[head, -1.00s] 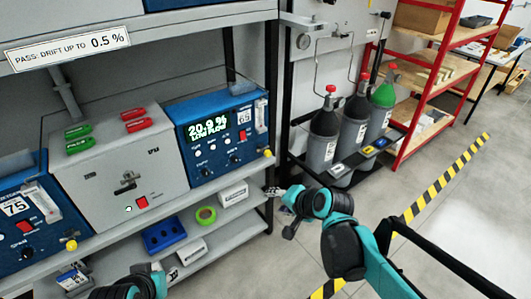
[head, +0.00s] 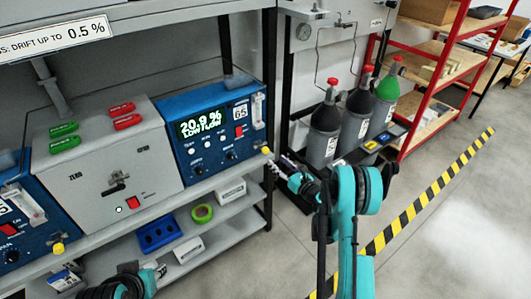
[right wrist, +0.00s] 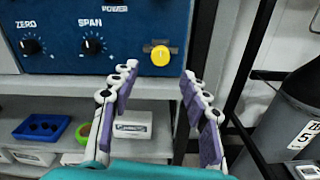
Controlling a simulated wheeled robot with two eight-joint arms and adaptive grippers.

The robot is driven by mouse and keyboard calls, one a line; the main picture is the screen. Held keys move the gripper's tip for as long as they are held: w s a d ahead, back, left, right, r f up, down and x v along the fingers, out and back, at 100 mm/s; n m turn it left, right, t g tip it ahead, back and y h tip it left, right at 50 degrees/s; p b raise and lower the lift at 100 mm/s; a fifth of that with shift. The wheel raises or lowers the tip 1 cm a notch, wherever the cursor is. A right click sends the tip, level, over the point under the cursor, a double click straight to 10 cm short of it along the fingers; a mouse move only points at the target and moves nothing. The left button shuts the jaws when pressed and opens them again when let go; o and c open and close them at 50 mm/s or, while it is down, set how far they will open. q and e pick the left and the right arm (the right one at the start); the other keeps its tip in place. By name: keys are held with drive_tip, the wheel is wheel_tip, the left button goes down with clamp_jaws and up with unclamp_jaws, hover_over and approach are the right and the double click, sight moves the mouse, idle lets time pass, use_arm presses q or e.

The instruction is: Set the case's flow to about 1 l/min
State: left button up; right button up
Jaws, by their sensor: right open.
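The blue case (head: 213,128) marked 65 stands on the shelf; its display (head: 201,124) reads 20.9 % and LOW FLOW. A clear upright flow tube (head: 257,110) is on its right side; I cannot read its level. The case's yellow knob (head: 266,150) is at the lower right corner of its front. It also shows in the right wrist view (right wrist: 160,56). My right gripper (head: 273,165) is open and empty just in front of the knob, which shows between its fingertips (right wrist: 158,74). My left gripper (head: 155,271) is low at the bottom edge, its fingers unclear.
A grey box (head: 108,165) with red and green tags stands left of the case. Gas cylinders (head: 325,128) stand to the right. A black shelf post is close right of the knob.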

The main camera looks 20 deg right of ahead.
sight(267, 152)
drive_tip(key=b+x, duration=0.2)
drive_tip(key=x, duration=0.4)
drive_tip(key=shift+w+a+f, duration=0.1)
drive_tip(key=shift+w+f, duration=0.05)
drive_tip(key=shift+w, duration=0.25)
drive_tip(key=shift+w+a, duration=0.15)
drive_tip(key=shift+w, duration=0.3)
drive_tip(key=shift+c, duration=0.3)
clamp_jaws()
